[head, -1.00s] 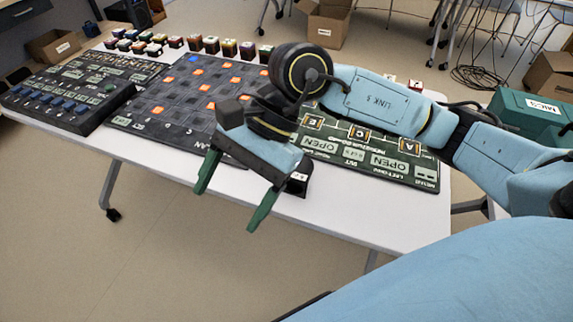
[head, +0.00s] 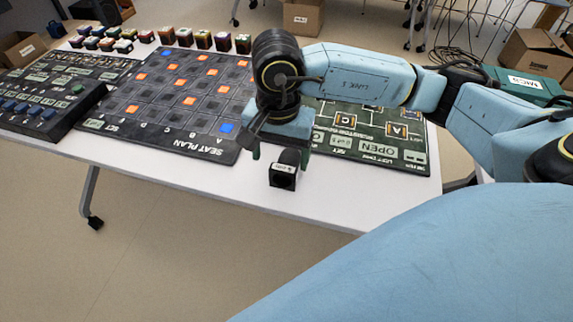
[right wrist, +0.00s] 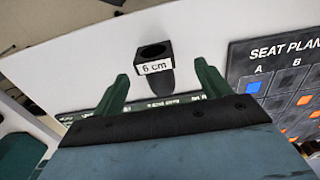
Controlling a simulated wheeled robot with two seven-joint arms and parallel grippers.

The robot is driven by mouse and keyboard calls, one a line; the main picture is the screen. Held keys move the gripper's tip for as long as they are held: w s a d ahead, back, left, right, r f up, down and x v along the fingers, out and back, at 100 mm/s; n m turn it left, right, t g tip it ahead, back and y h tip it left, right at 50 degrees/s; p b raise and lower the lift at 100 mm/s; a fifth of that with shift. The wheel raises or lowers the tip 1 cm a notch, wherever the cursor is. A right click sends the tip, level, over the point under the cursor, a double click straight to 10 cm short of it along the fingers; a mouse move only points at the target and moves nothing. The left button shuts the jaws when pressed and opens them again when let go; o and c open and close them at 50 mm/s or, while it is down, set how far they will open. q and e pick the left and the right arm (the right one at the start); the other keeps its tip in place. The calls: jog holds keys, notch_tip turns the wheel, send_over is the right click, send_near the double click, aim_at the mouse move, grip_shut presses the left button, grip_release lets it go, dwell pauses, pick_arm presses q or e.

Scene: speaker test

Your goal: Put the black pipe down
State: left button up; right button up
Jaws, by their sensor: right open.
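The black pipe (head: 290,157) with a white-labelled squarish end rests on the white table near its front edge. In the right wrist view the black pipe (right wrist: 160,82) shows a round dark opening and a label reading "6 cm". My right gripper (head: 280,163) is open, its green fingers pointing down on either side of the pipe in the head view. In the right wrist view the fingers of my right gripper (right wrist: 161,72) are apart with the pipe between and beyond their tips. I cannot tell whether a finger touches it. My left gripper is not in view.
A dark seat plan board (head: 170,100) lies left of the pipe, and a green board (head: 375,145) lies behind and right. A black control panel (head: 45,112) and several small blocks (head: 203,39) are farther off. The white table (head: 225,185) is bare along its front.

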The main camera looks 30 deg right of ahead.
aim_at(284, 167)
jog(key=f, duration=0.3)
jog(key=f+b, duration=0.1)
jog(key=shift+s+d+f, duration=0.25)
jog(key=shift+d, duration=0.1)
jog(key=shift+f, duration=0.4)
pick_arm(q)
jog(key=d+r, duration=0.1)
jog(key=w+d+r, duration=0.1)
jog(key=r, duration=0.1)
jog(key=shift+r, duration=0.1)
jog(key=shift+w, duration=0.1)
pick_arm(e)
jog(key=shift+r, duration=0.1)
jog(key=c, duration=1.1)
